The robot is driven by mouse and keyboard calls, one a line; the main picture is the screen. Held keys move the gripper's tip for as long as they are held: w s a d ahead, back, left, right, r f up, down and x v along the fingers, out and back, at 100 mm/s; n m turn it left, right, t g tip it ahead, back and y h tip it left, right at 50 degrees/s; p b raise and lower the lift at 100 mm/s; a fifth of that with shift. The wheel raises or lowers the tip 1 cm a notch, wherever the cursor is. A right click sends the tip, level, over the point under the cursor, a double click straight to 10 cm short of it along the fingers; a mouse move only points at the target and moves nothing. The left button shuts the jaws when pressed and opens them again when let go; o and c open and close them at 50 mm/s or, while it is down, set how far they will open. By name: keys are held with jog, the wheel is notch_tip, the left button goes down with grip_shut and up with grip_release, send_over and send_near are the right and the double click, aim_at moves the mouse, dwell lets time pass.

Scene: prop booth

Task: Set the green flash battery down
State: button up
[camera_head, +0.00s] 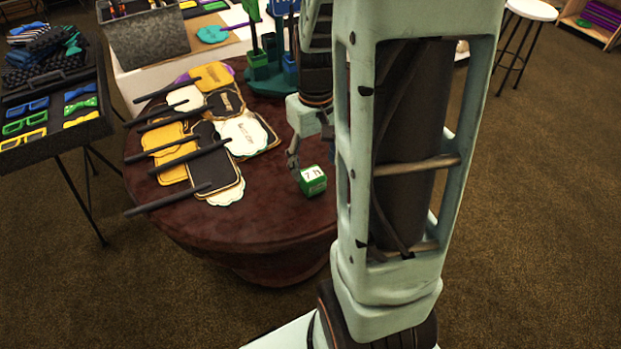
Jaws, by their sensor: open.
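The green flash battery (312,181) is a small green block with a white marked top. It sits on the dark red-brown round table (255,225), towards the right of its top. My gripper (296,158) is just above and to the left of the battery, with its fingers pointing down. The gripper is open, and no finger is seen closed around the battery. Part of the gripper and the table's right side are hidden behind my arm.
Several sign props on dark sticks (205,135) cover the left and middle of the table. A green and blue stand (265,75) is at the back. A tray of glasses (50,125) stands at the left. The table's front is clear.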

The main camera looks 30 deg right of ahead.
aim_at(312, 174)
jog(key=f, duration=0.2)
jog(key=f+b, duration=0.1)
jog(key=f, duration=0.4)
jog(key=shift+w+a, duration=0.15)
jog(key=shift+w, duration=0.1)
jog(key=shift+r, duration=0.1)
grip_shut()
